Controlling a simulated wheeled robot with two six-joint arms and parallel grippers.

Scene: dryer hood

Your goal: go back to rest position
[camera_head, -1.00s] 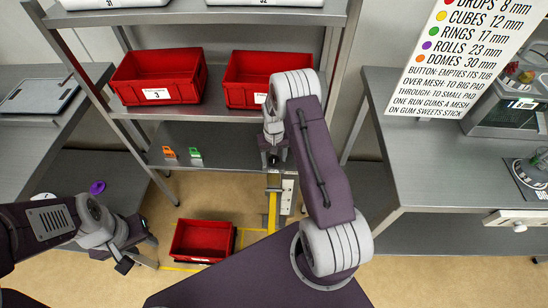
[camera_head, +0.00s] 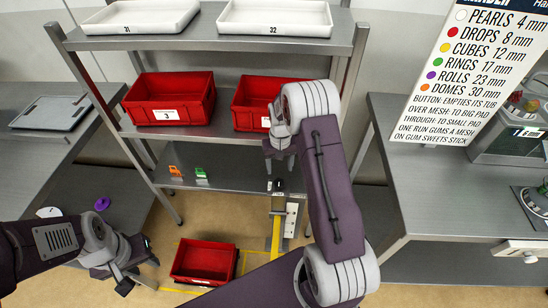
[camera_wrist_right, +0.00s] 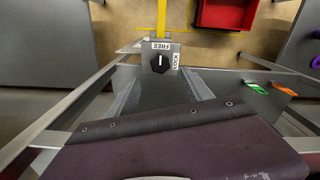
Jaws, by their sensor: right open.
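My right gripper (camera_head: 278,185) hangs in front of the shelf rack, near the right part of its lower shelf, with its arm crossing the right red bin. In the right wrist view its two grey fingers (camera_wrist_right: 162,90) are spread with nothing between them. A black knob on a plate marked FREE and LOCK (camera_wrist_right: 160,62) shows beyond the fingertips. My left gripper (camera_head: 137,274) is low at the left, beside the red floor bin, with its fingers apart and nothing seen between them.
The rack holds a red bin marked 3 (camera_head: 170,100), a second red bin (camera_head: 250,98) and white trays (camera_head: 140,17). Orange (camera_head: 175,171) and green (camera_head: 201,173) clips sit on the lower shelf. A red bin (camera_head: 203,262) stands on the floor. Tables flank both sides.

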